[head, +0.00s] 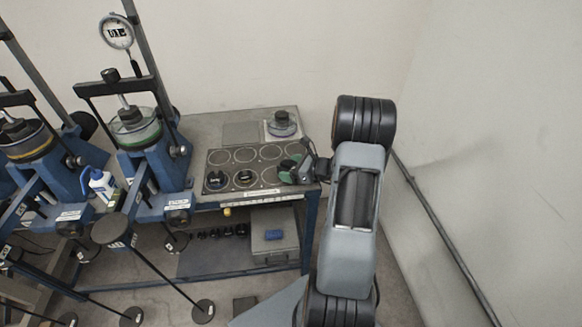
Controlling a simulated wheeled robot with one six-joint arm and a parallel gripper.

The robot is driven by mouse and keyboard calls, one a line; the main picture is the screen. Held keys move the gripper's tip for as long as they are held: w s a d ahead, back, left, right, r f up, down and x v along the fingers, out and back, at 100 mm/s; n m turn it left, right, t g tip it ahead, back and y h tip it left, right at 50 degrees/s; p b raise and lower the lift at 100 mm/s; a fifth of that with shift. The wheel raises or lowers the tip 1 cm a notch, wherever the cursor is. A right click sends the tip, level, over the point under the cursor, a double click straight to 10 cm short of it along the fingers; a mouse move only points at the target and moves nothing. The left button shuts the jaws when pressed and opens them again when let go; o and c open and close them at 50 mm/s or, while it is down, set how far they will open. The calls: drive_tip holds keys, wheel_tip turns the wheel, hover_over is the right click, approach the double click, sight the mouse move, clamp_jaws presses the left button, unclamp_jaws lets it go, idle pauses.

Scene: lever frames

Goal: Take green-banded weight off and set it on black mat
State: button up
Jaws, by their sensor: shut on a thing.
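My gripper (303,168) is at the right end of the bench, seen partly from behind my arm. It is shut on a dark disc with a green edge, the green-banded weight (287,171). The weight is at the right end of a dark board with ringed places (217,159); I cannot tell whether it touches the board. Two black weights (215,180) (245,177) sit in the front row of rings. A small dark square (244,304), possibly the black mat, lies on the floor below the bench; I cannot tell for sure.
Blue lever frames (160,165) stand at the left, with a dial gauge (117,31) above. A scale with a grey weight (282,123) stands at the back right of the bench. Rods with round feet (203,311) reach the floor. The lower shelf holds a grey box (275,240).

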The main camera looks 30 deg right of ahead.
drive_tip(key=shift+f+b, duration=0.4)
drive_tip(key=shift+b, duration=0.05)
idle(0.8)
drive_tip(key=o, duration=1.1)
drive_tip(key=shift+o, duration=0.6)
drive_tip(key=shift+f, duration=0.1)
drive_tip(key=shift+s, duration=0.1)
drive_tip(key=b+v, duration=0.1)
drive_tip(key=v, duration=1.2)
drive_tip(key=shift+s+d+r, duration=0.2)
drive_tip(key=shift+r, duration=0.1)
